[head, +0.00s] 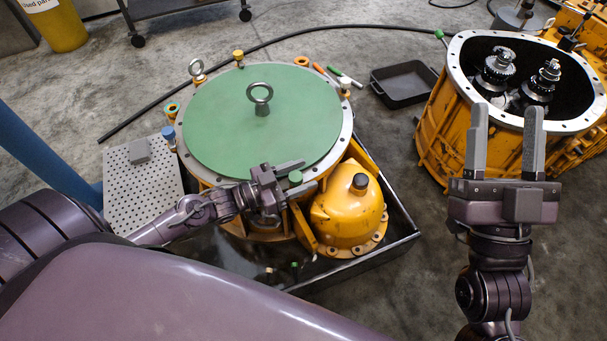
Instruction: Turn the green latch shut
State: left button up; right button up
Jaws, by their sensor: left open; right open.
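A drum with a round green lid (215,120) and a pale metal rim stands left of centre in the head view. A small round green piece (295,176), which looks like the green latch, sits at the lid's near edge. My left gripper (300,177) is open, its fingers on either side of this green piece; I cannot tell whether they touch it. The latch's body and its angle are hidden by the gripper. My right gripper (506,135) is open and empty, raised in front of the orange housing (443,130) at the right.
A ring bolt (261,95) stands up from the lid. A yellow domed casing (345,217) sits close to my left gripper in a dark tray (385,254). A perforated plate (140,190) lies at the left. A black tray (404,84) and a hose lie on the floor.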

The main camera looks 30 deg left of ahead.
pick_arm(q)
jog(key=shift+w+d, duration=0.35)
jog(key=shift+w, duration=0.1)
pick_arm(e)
jog(key=shift+s+d+r+t+y, duration=0.15)
jog(key=shift+s+r+t+y, duration=0.15)
jog(key=shift+r, duration=0.2)
jog(key=shift+s+d+r+t+y, duration=0.1)
jog(key=shift+s+r+t+y, duration=0.15)
jog(key=shift+r, duration=0.2)
pick_arm(q)
jog(key=c, duration=1)
jog(key=shift+o, duration=0.2)
jog(key=shift+w+a+n+t+y+p, duration=0.1)
jog(key=shift+n+t+y+p, duration=0.65)
jog(key=shift+y+p, duration=0.35)
pick_arm(e)
jog(key=w+a+f+g+h, duration=0.1)
jog(key=f+g, duration=0.3)
jog(key=f, duration=0.4)
jog(key=w+a+f+g+h, duration=0.1)
jog(key=w+f+g+h, duration=0.1)
jog(key=f+g, duration=0.3)
notch_tip(320, 180, down, 5)
jog(key=shift+a+r+h, duration=0.2)
jog(key=shift+a+h, duration=0.05)
jog(key=shift+h, duration=0.4)
jog(key=shift+w, duration=0.1)
